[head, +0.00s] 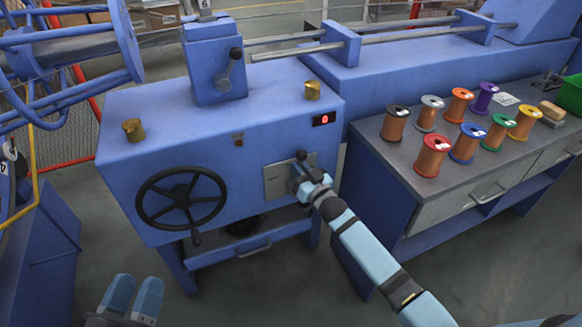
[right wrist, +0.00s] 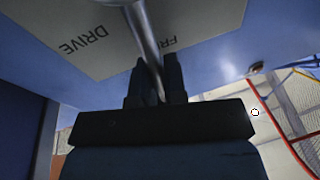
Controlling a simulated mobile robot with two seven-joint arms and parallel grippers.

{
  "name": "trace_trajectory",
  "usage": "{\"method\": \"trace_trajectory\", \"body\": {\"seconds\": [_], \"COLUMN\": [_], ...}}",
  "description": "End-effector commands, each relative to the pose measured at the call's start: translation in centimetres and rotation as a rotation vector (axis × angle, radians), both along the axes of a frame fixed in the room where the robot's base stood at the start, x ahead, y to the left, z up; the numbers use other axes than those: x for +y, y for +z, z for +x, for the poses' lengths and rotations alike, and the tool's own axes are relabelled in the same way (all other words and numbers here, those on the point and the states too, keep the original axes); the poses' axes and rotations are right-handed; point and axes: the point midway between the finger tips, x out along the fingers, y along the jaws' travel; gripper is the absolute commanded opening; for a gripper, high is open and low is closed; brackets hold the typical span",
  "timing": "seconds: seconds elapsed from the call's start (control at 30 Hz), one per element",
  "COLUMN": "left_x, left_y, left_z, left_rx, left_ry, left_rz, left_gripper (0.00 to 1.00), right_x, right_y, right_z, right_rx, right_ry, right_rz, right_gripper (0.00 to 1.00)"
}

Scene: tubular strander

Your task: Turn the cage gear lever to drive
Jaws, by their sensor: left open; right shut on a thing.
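The cage gear lever (right wrist: 145,35) is a metal rod over a grey plate (right wrist: 75,38) on the front of the blue machine. The plate reads DRIVE on one side and a partly hidden word starting FR on the other in the right wrist view. My right gripper (right wrist: 158,80) is shut on the lever, with a finger on each side of the rod. My left gripper (head: 132,298) is open and empty at the bottom left, away from the machine.
A black handwheel (head: 181,198) is left of the plate. A red display (head: 325,119) shows 0 above it. A bench (head: 400,165) with several coloured spools stands at the right. Another lever (head: 232,68) is on the upper housing. Floor is clear between my arms.

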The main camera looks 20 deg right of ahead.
Motion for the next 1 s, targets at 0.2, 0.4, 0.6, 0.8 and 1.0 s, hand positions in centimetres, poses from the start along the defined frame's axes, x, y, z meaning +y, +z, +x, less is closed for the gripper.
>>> {"method": "trace_trajectory", "body": {"seconds": [0.2,0.4,0.6,0.8,1.0], "left_x": [0.1,0.4,0.5,0.6,0.6], "left_y": [1.9,1.4,0.9,0.6,0.5], "left_z": [-0.2,-0.1,0.0,0.0,0.0], "left_rx": [-0.047,-0.028,-0.006,0.006,0.01], "left_ry": [0.013,0.023,0.029,0.03,0.031], "left_rz": [-0.021,-0.005,0.01,0.02,0.023], "left_gripper": [0.43,0.43,0.43,0.43,0.43], "right_x": [-1.8,-3.1,-3.9,-4.3,-4.4], "right_y": [-0.2,-0.8,-1.3,-1.6,-1.7], "right_z": [0.1,0.1,0.1,0.1,0.1], "right_rx": [0.009,0.012,0.015,0.019,0.018], "right_ry": [-0.002,-0.001,-0.001,0.0,0.0], "right_rz": [0.195,0.342,0.443,0.498,0.517], "right_gripper": [0.0,0.0,0.0,0.0,0.0]}}
